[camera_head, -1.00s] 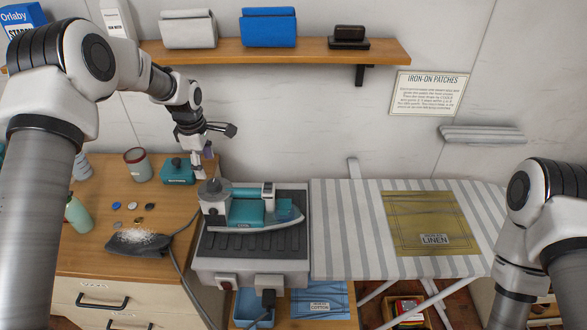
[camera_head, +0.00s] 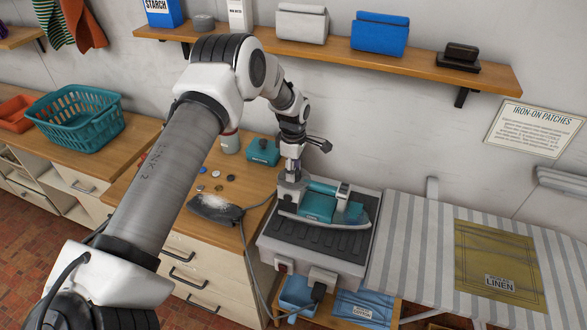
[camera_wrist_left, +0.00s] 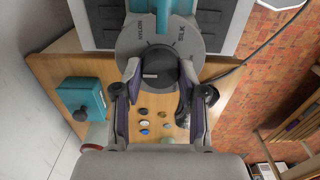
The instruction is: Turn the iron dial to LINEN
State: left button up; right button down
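The iron (camera_head: 318,204), teal with a grey soleplate, rests on a dark ribbed stand (camera_head: 310,236). Its grey dial plate is at the heel end. In the left wrist view the dark round dial knob (camera_wrist_left: 157,70) sits on this plate, with NYLON at its upper left and SILK at its upper right. A pale mark on the knob faces left. My left gripper (camera_head: 292,168) is above the dial in the head view. In the wrist view its fingertips (camera_wrist_left: 160,70) are on either side of the knob, apparently with small gaps. LINEN on the dial is not readable. My right gripper is out of view.
A cord (camera_head: 245,240) hangs beside the stand. A striped ironing board (camera_head: 420,235) with a tan LINEN cloth (camera_head: 497,255) is at right. Several buttons and a teal box (camera_head: 263,151) lie on the wooden counter. A shelf (camera_head: 400,60) runs above.

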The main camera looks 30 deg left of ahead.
pick_arm(q)
jog(key=c, duration=0.3)
jog(key=shift+c, duration=0.2)
